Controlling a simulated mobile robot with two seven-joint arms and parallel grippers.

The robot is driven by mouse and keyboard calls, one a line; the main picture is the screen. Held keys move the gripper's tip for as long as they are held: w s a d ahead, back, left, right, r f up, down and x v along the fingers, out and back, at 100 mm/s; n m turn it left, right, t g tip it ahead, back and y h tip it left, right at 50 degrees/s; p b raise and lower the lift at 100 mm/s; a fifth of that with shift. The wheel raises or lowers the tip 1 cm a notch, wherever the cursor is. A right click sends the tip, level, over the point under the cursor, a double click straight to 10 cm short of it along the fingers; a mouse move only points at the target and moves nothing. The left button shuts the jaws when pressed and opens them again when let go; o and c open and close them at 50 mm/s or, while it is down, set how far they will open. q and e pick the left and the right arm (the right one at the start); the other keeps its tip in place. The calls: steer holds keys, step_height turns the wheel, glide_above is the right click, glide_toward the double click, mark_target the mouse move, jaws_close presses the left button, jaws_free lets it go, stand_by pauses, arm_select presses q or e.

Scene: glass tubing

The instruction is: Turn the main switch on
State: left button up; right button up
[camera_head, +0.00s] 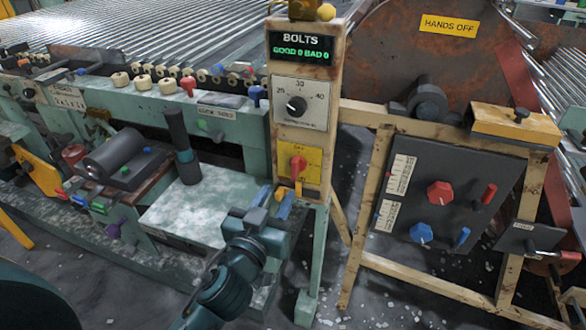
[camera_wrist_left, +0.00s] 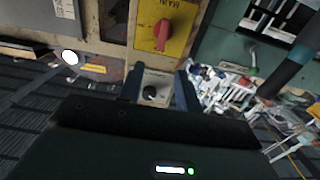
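The main switch (camera_head: 297,167) is a red knob on a yellow plate (camera_head: 291,179), low on the wooden post. In the left wrist view, the red knob (camera_wrist_left: 163,31) and its yellow plate (camera_wrist_left: 178,38) appear upside down, with "MAIN" lettering on the plate. My left gripper (camera_head: 273,199) is in front of the post, just below the yellow plate in the head view. Its blue fingers are apart with nothing seen held between them; they also show in the left wrist view (camera_wrist_left: 160,86). The knob appears beyond the fingertips, apart from them. My right gripper is not in view.
Above the switch are a grey dial plate (camera_head: 301,103) and a "BOLTS" display (camera_head: 301,47). A dark panel (camera_head: 440,195) with red and blue knobs stands to the right. A pale bench top (camera_head: 215,210) and a dark upright cylinder (camera_head: 181,145) are left of the post.

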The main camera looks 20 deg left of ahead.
mark_target(293, 165)
arm_select(q)
steer(key=w, duration=1)
steer(key=shift+w+d, duration=0.1)
steer(key=shift+w, duration=0.1)
steer(key=shift+c, duration=0.5)
jaws_close()
